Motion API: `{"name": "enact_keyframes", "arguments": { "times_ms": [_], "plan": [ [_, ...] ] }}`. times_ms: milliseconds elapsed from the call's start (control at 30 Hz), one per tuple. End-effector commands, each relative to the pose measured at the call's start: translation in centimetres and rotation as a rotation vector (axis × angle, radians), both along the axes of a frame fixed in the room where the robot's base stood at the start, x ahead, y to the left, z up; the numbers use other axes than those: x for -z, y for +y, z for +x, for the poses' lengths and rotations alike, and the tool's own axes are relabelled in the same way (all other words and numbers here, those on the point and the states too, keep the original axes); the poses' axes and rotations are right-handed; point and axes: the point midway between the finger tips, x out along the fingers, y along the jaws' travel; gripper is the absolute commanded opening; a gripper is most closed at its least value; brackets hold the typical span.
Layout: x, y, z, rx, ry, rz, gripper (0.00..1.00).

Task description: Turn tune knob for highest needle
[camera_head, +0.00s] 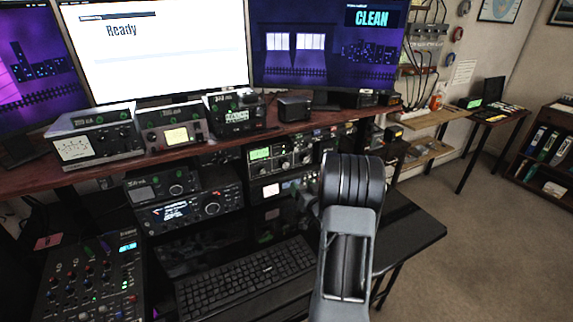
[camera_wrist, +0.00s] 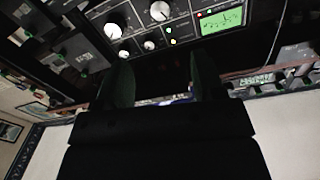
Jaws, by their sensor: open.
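A dark radio unit with a lit green meter (camera_head: 260,154) sits under the shelf in the head view, left of my arm. In the wrist view, upside down, its green meter (camera_wrist: 222,19) is at the top right. Its needle is too small to read. Two large white-marked knobs, left (camera_wrist: 113,31) and right (camera_wrist: 160,11), and smaller knobs (camera_wrist: 150,45) show beside the meter. Labels cannot be read, so I cannot tell which is the tune knob. My gripper (camera_wrist: 164,82) is open and empty, its fingers apart from the knobs. My arm hides it in the head view.
A wooden shelf (camera_head: 200,146) with several radios runs above the unit. A keyboard (camera_head: 245,277) and mixer (camera_head: 92,285) lie on the desk below. Monitors at the back read "Ready" (camera_head: 160,45) and "CLEAN" (camera_head: 328,45). The floor on the right is clear.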

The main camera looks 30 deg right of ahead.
Motion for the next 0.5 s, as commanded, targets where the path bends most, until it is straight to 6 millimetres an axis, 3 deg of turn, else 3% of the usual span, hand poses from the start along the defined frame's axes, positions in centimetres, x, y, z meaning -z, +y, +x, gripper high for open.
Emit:
{"name": "enact_keyframes", "arguments": {
  "times_ms": [500],
  "plan": [
    [-0.1,-1.5,8.8,-0.003,-0.002,0.010,0.62]
  ]
}}
